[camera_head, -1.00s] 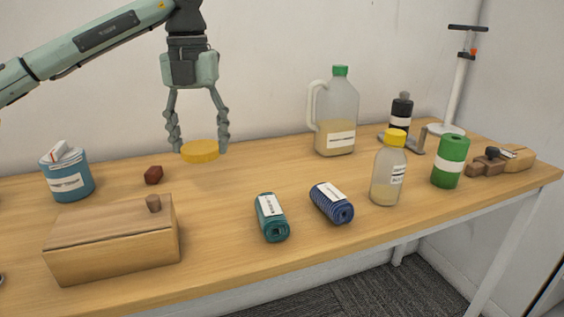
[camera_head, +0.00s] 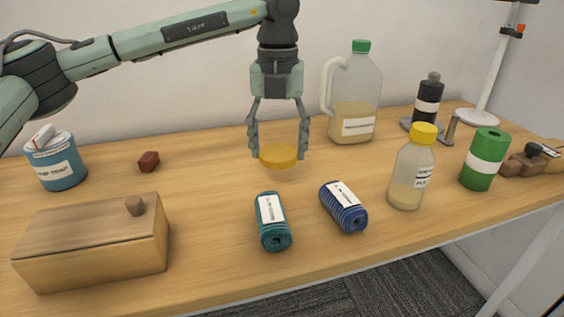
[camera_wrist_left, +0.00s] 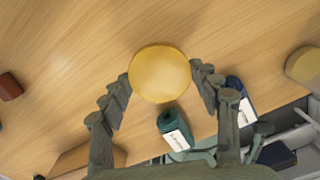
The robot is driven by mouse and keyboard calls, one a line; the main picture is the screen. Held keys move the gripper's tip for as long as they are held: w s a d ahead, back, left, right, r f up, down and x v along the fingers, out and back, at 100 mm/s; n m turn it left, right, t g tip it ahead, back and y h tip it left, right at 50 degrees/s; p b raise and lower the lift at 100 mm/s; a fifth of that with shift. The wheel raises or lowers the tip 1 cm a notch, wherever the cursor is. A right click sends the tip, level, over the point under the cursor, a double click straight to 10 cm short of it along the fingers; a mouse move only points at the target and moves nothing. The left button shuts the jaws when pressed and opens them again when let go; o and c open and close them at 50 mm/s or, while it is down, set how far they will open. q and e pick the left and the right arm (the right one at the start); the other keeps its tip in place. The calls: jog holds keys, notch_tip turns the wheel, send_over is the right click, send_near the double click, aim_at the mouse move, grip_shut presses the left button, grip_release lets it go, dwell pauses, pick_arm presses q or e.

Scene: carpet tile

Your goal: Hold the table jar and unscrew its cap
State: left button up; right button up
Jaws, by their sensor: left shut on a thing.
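My left gripper (camera_head: 278,150) points down and is shut on a yellow round lid (camera_head: 279,157), held above the table with no jar visible under it. In the left wrist view the lid (camera_wrist_left: 160,73) sits between the fingers of my left gripper (camera_wrist_left: 162,85). A clear bottle with a yellow cap (camera_head: 408,177) stands upright at the right, cap on, apart from the gripper. A jug with a green cap (camera_head: 352,105) stands behind. I cannot tell which is the table jar. My right gripper is not in view.
On the table are a wooden box (camera_head: 95,245), a blue tin (camera_head: 55,165), a red block (camera_head: 148,162), a teal roll (camera_head: 271,222), a blue roll (camera_head: 344,207), a green can (camera_head: 484,160) and a black bottle (camera_head: 428,98). The table's middle left is clear.

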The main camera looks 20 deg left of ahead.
aim_at(282, 152)
pick_arm(q)
jog(key=shift+d+f, duration=0.35)
jog(key=shift+f, duration=1.95)
jog(key=o, duration=1.3)
